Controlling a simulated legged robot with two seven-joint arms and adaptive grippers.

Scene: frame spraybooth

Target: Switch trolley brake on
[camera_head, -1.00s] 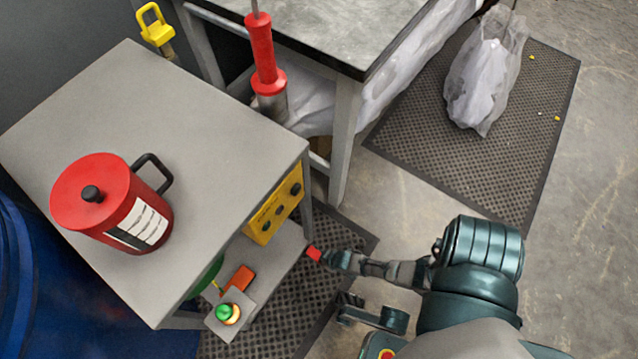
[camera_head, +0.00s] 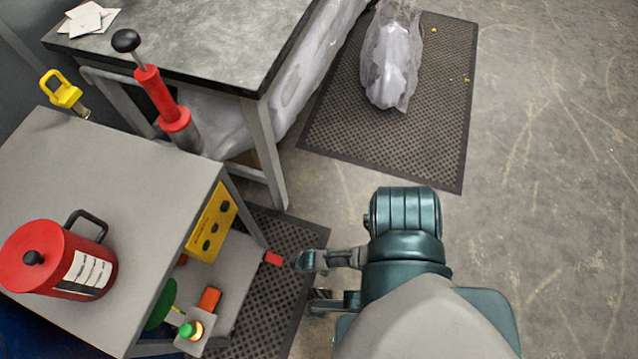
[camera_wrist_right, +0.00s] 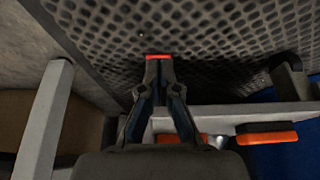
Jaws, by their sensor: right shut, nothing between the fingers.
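The grey trolley (camera_head: 130,160) stands at the left in the head view, with a lower shelf (camera_head: 235,265) on its right side. My right gripper (camera_head: 290,260) is beside the outer corner of that shelf, low over the dark mat. It is shut and empty. A small red piece (camera_head: 273,259) shows right at its fingertips. In the wrist view the closed fingers (camera_wrist_right: 158,70) point at the mat, with the red piece (camera_wrist_right: 158,56) across their tips. I cannot tell whether it is a brake pedal or part of the fingers. The trolley's wheels are mostly hidden. My left gripper is not in view.
A red can (camera_head: 85,265) stands on the trolley top. A yellow button panel (camera_head: 212,222), an orange item (camera_head: 209,299) and a green button (camera_head: 187,330) are at its side. A workbench (camera_head: 200,45) stands behind. Floor to the right is open, with a plastic bag (camera_head: 393,60) on another mat.

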